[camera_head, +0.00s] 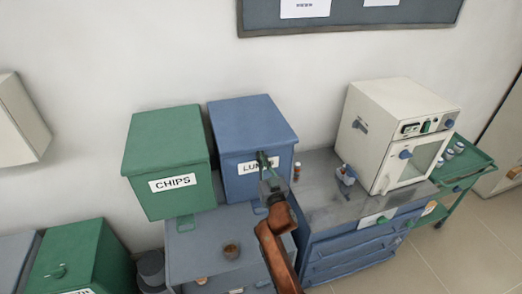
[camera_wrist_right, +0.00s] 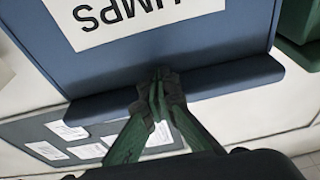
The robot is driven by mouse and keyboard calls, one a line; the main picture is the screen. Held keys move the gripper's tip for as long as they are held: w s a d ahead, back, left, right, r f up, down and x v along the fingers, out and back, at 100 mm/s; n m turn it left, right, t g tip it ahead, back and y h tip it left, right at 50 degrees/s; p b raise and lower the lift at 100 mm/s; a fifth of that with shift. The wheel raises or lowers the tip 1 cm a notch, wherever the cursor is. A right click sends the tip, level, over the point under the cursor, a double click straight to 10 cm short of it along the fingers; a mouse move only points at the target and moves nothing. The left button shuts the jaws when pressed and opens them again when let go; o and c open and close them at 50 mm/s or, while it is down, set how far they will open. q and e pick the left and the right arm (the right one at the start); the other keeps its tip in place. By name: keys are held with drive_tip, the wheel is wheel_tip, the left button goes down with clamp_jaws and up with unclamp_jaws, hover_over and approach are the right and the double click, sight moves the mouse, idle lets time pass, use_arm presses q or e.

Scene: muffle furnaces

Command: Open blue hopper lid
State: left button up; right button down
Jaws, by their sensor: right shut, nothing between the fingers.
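The blue hopper (camera_head: 236,182) stands at the back, with a white label partly hidden by my right gripper. Its blue lid (camera_head: 252,117) lies closed on top. In the right wrist view the hopper front (camera_wrist_right: 235,35) appears upside down with its label reading "UMPS", and the lid's front lip (camera_wrist_right: 225,80) crosses below it. My right gripper (camera_head: 262,160) is shut and empty in front of the hopper, just below the lid's front edge. In the wrist view its fingertips (camera_wrist_right: 160,80) overlap the lip; I cannot tell whether they touch it. My left gripper is out of view.
A green "CHIPS" hopper (camera_head: 166,155) stands close on the left. A grey bench (camera_head: 325,205) is to the right, with a white furnace (camera_head: 385,125) on it.

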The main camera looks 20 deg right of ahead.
sight(260, 144)
drive_tip(key=shift+r, duration=0.1)
idle(0.6)
drive_tip(key=shift+r+p, duration=1.05)
drive_tip(key=shift+r, duration=0.1)
drive_tip(key=shift+w+r+p, duration=0.25)
drive_tip(key=shift+r+p, duration=0.45)
drive_tip(key=shift+r, duration=0.25)
drive_tip(key=shift+w+r+p, duration=0.3)
drive_tip(key=shift+r+p, duration=0.4)
drive_tip(key=shift+r, duration=0.25)
drive_tip(key=shift+w+r+p, duration=0.25)
drive_tip(key=shift+r+p, duration=0.45)
drive_tip(key=shift+r, duration=0.25)
drive_tip(key=shift+w+r+p, duration=0.3)
drive_tip(key=shift+r+p, duration=0.35)
drive_tip(key=shift+r, duration=0.25)
